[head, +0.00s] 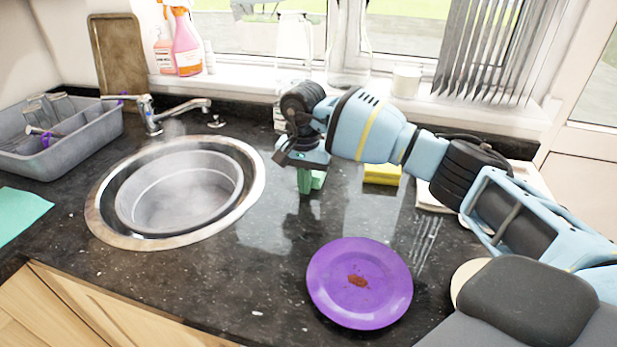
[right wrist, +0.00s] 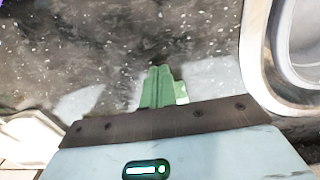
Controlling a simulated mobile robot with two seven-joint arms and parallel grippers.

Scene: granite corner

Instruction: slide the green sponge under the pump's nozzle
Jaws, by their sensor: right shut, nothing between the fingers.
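My right gripper (head: 310,182) points down over the dark counter, right of the sink; its green fingers are shut and empty. The fingers also show in the right wrist view (right wrist: 160,88), over speckled stone. I cannot make out a green sponge apart from these green fingers. A yellow sponge (head: 382,174) lies behind and right of the gripper, partly behind my arm. I cannot make out the pump or its nozzle for certain; a pale object (head: 280,117) behind the gripper is mostly hidden. My left gripper is not in view.
A purple plate (head: 340,305) with a brown smear lies in front. The round sink (head: 255,190) and tap (head: 180,110) are left. A grey caddy (head: 60,160) and green cloth (head: 18,213) lie further left. Spray bottles (head: 187,45) stand on the windowsill. Counter between sink and plate is clear.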

